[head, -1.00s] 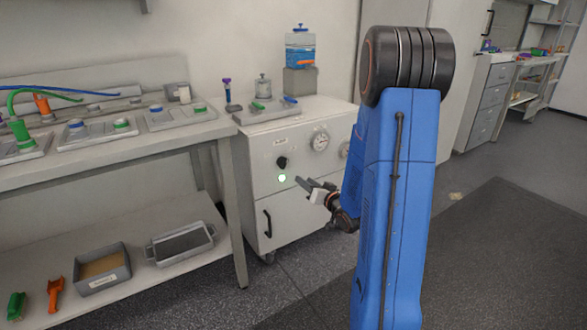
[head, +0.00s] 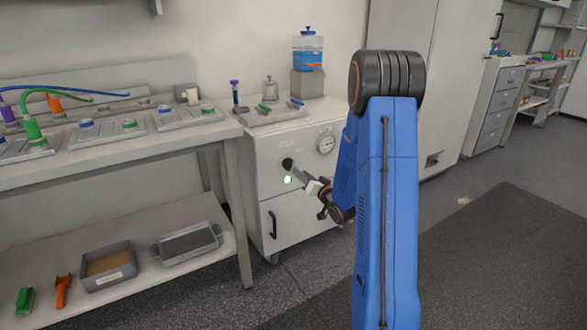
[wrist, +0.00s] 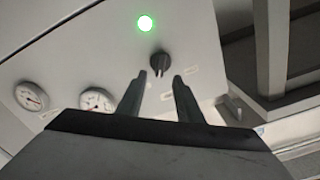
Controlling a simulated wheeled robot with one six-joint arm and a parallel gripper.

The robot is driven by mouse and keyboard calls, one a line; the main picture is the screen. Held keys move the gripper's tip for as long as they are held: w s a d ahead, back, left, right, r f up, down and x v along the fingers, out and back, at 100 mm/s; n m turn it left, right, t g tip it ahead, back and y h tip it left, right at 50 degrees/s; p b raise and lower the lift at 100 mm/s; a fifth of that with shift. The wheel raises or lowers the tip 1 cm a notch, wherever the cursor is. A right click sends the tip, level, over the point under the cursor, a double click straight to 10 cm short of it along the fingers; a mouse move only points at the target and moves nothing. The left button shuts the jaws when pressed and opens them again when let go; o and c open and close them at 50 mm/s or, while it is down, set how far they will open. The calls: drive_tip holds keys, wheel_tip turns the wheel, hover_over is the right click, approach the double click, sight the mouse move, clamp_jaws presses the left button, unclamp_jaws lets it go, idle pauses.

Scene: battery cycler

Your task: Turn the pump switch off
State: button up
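The pump switch is a dark round knob (head: 287,163) on the front of the white cabinet (head: 297,150). It also shows in the wrist view as a knob (wrist: 160,61) with a small pointer. A lit green lamp (head: 287,180) sits just below it in the head view and shows as a green light (wrist: 145,23) in the wrist view. My gripper (wrist: 160,77) is open, with its two fingers spread on either side of the knob's line and the knob just beyond the tips. In the head view my gripper (head: 299,171) is close at the knob's right; contact cannot be told.
Round gauges (wrist: 97,99) sit beside the switch on the panel. A tray (head: 270,114) with small tools and a blue-lidded container (head: 308,48) stand on the cabinet top. A workbench (head: 120,152) is at the left. Open dark floor lies at the right.

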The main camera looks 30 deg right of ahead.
sight(291, 165)
drive_tip(key=shift+w+a, duration=0.15)
drive_tip(key=shift+w, duration=3.45)
clamp_jaws()
